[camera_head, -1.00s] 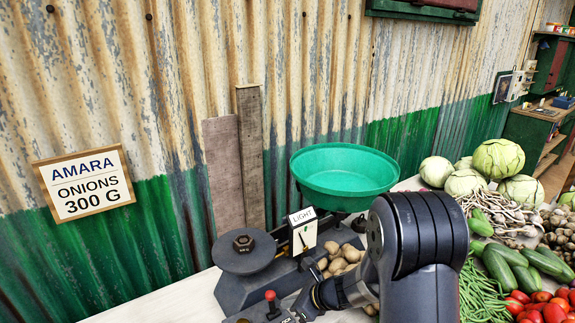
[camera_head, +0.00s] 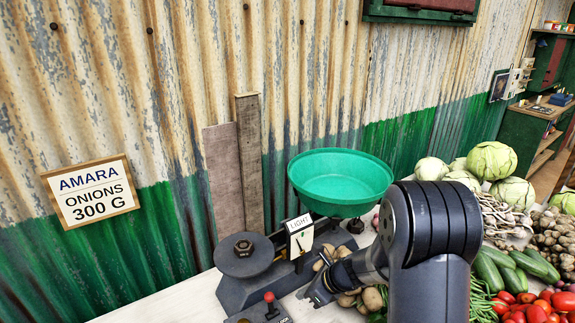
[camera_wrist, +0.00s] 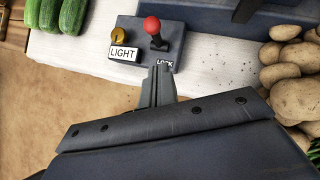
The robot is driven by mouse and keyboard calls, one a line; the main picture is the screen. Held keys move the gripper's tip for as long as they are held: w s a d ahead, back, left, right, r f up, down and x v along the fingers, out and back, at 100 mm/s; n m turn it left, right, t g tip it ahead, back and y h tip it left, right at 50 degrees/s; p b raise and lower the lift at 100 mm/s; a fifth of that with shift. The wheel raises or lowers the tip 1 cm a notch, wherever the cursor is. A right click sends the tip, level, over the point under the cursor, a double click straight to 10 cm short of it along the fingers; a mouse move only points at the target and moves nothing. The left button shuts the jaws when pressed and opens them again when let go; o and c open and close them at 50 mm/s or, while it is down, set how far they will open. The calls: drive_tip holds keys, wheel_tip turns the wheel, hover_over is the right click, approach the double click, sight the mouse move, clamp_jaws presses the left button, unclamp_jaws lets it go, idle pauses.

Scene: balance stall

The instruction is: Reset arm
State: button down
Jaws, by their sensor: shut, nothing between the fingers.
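My gripper (camera_head: 312,296) is shut and empty, just right of the small dark control box. In the wrist view its closed fingers (camera_wrist: 161,74) point at the near edge of that box (camera_wrist: 176,38) and come close to the LOCK label. Whether they touch the box I cannot tell. The box has a red-knobbed lever (camera_wrist: 153,27), a brass knob (camera_wrist: 118,35) and a LIGHT label. My arm's large dark joint hides part of the table in the head view.
A balance scale with a green pan (camera_head: 341,181) and a weight plate (camera_head: 243,252) stands behind the box; the pan looks empty. Potatoes (camera_wrist: 297,82) lie beside my gripper. Cucumbers (camera_head: 488,272), tomatoes (camera_head: 535,309) and cabbages (camera_head: 494,160) crowd the right. A sign (camera_head: 91,192) reads AMARA ONIONS 300 G.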

drive_tip(key=b+x, duration=0.1)
drive_tip(key=x, duration=0.6)
drive_tip(key=shift+a+f, duration=0.15)
drive_tip(key=shift+f, duration=0.15)
drive_tip(key=shift+s+t+y+b, duration=0.3)
drive_tip(key=shift+s+b, duration=0.05)
drive_tip(key=shift+b, duration=0.8)
drive_tip(key=shift+f+b, duration=0.2)
drive_tip(key=shift+b, duration=0.7)
drive_tip(key=s+d+f+n+t+y+b, duration=0.1)
drive_tip(key=s+f+t+y+b, duration=0.3)
drive_tip(key=b, duration=2)
drive_tip(key=shift+d+f+n+t+y, duration=0.35)
drive_tip(key=shift+f+n+t+y, duration=0.15)
drive_tip(key=shift+t+y, duration=0.3)
drive_tip(key=shift+t+b, duration=0.3)
drive_tip(key=shift+b, duration=0.15)
